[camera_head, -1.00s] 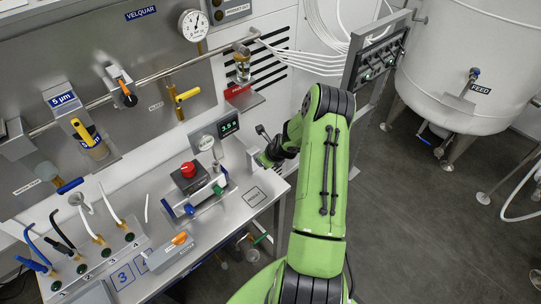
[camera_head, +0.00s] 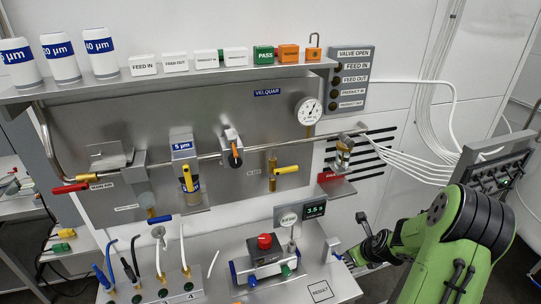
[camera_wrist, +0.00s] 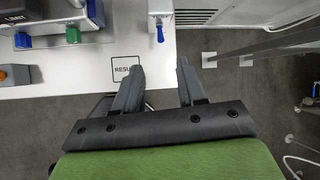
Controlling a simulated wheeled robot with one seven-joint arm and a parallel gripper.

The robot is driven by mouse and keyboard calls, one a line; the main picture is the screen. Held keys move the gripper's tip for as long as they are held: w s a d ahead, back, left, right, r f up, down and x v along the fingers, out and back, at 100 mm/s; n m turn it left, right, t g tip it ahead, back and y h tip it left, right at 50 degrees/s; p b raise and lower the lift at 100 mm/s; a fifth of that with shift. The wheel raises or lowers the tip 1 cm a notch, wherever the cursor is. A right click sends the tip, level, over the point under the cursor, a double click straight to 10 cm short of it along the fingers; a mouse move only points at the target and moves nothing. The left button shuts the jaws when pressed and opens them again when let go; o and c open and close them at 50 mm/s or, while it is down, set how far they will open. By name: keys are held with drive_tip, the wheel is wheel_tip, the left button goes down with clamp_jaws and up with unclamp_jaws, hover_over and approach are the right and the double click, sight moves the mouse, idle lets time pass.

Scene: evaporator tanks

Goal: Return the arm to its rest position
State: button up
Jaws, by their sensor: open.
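My green arm comes in at the lower right of the head view. Its wrist end is near the right end of the steel bench, and the fingertips are hard to make out there. In the wrist view my gripper (camera_wrist: 161,75) shows two dark fingers spread apart with nothing between them. Grey floor shows between and beyond the fingers.
The wall panel (camera_head: 110,115) carries valves and a gauge (camera_head: 308,111). A dark rack (camera_head: 490,175) stands behind my arm at right.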

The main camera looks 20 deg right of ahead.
drive_tip(key=s+a+r+n+g+b, duration=0.1)
drive_tip(key=s+a+r+n+b, duration=0.15)
drive_tip(key=a+r+n, duration=0.6)
drive_tip(key=s+a+r+n+b, duration=0.25)
drive_tip(key=a+r+n, duration=0.35)
drive_tip(key=a+n, duration=0.45)
drive_tip(key=s+a+r+n+b, duration=0.1)
drive_tip(key=s+a+n, duration=0.2)
drive_tip(key=s+n, duration=0.4)
drive_tip(key=s+a+r+n+y+b, duration=0.1)
drive_tip(key=s+a+n, duration=0.3)
drive_tip(key=s+n, duration=0.4)
drive_tip(key=shift+s+r, duration=0.15)
drive_tip(key=shift+s, duration=0.15)
drive_tip(key=shift+s, duration=0.1)
